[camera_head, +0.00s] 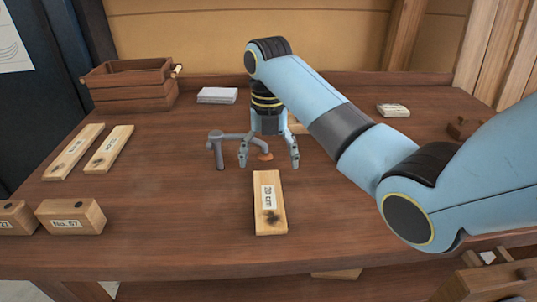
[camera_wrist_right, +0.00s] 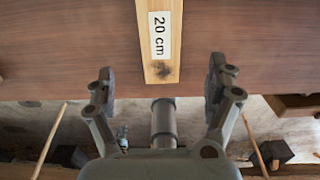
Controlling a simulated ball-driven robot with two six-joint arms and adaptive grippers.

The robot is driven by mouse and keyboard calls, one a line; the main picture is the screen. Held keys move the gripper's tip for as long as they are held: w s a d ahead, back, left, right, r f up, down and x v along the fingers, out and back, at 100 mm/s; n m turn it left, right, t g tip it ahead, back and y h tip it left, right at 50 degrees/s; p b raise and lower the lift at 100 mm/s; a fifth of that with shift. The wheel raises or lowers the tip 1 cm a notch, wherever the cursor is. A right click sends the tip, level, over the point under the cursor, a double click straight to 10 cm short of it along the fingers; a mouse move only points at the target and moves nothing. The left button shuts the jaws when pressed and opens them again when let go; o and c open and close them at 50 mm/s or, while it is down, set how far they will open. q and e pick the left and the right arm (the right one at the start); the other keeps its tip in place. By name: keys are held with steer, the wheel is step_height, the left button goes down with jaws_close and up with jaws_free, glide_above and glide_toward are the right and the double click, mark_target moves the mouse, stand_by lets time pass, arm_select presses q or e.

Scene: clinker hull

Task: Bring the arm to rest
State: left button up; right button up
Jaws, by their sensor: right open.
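My right gripper (camera_head: 269,156) hangs above the wooden bench (camera_head: 180,225), pointing down, with its fingers apart and nothing between them. In the right wrist view the open gripper (camera_wrist_right: 162,92) also shows empty. A pale wooden strip (camera_head: 268,190) labelled "20 cm", with a dark knot at its near end, lies on the bench just in front of the gripper. The strip also shows in the right wrist view (camera_wrist_right: 160,25), ahead of the fingertips. My left gripper is in neither view.
A grey holdfast-like tool (camera_head: 219,150) stands close left of the gripper, with a small orange-brown piece (camera_head: 265,156) behind the fingers. Two strips (camera_head: 75,152) (camera_head: 108,149) and labelled blocks (camera_head: 71,216) lie left. A wooden crate (camera_head: 130,85) and white stack (camera_head: 217,95) stand at the back.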

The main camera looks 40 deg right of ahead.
steer(key=shift+r, duration=0.5)
